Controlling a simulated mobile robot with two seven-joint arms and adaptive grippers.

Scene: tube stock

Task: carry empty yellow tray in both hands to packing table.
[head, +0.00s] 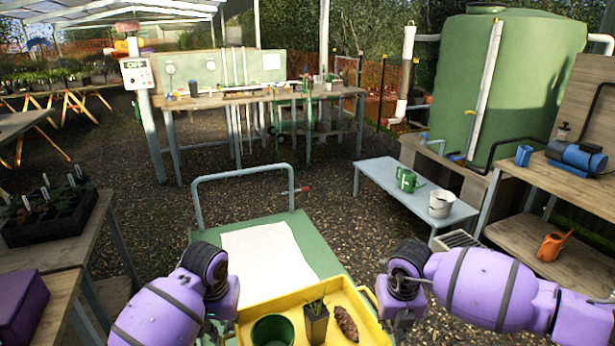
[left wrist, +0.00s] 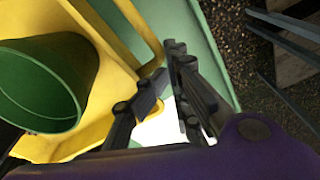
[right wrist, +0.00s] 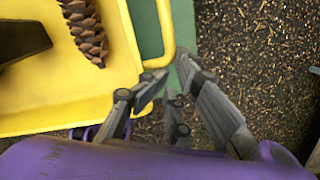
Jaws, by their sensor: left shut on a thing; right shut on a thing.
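The yellow tray (head: 262,306) is at the bottom of the head view, over the near end of a green cart. It is not empty: it holds a green pot (head: 272,331), a dark square pot with a small plant (head: 316,325) and a pine cone (head: 346,322). My left gripper (left wrist: 168,78) is shut on the tray's left handle. My right gripper (right wrist: 165,78) is shut on its right handle. I cannot tell whether the tray touches the cart. Which bench is the packing table is not clear.
The green cart (head: 310,247) carries a white sheet (head: 270,252). A wooden workbench (head: 215,101) stands at the back. A low bench (head: 400,196) and a wooden bench with a blue pump (head: 577,156) stand right. Plant benches line the left. Gravel lies open between.

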